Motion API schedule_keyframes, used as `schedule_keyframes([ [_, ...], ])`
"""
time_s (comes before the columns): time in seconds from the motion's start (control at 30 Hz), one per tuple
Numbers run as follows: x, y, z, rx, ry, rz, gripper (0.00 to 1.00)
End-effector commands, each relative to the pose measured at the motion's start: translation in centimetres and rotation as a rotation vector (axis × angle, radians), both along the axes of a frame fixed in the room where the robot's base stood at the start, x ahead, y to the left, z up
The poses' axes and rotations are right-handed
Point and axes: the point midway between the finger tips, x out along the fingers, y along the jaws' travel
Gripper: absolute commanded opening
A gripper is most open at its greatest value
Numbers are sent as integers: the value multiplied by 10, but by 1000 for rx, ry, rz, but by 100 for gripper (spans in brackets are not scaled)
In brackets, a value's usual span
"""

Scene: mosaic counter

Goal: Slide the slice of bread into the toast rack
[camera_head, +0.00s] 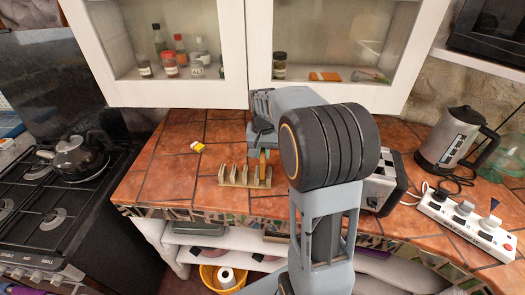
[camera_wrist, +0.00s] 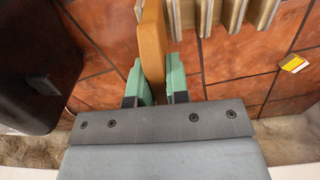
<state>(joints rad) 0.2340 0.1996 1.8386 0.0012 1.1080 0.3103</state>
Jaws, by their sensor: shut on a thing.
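My gripper (camera_wrist: 157,84) is shut on a brown slice of bread (camera_wrist: 152,45), held upright and edge-on between its green fingertips. In the head view the bread (camera_head: 262,164) hangs below my gripper (camera_head: 263,143), at the right end of the toast rack (camera_head: 236,182). The rack is pale and has several upright dividers. In the wrist view the rack (camera_wrist: 237,14) lies just right of the bread, its nearest visible divider close alongside. The lower end of the bread is hard to make out, so I cannot tell whether it is inside a slot.
A toaster (camera_head: 381,190) stands right of the rack, partly behind my arm. A kettle (camera_head: 449,137) and a power strip (camera_head: 467,222) are farther right. A small yellow item (camera_head: 197,146) lies left. A cabinet (camera_head: 180,94) overhangs the back. The counter left of the rack is mostly clear.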

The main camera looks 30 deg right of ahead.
Motion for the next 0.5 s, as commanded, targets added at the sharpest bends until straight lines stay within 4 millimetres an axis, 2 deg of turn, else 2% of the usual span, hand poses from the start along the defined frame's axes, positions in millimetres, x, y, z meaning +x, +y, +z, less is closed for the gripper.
schedule_keyframes([
  [0.5, 0, 0, -17, 0, 0, 0, 7],
])
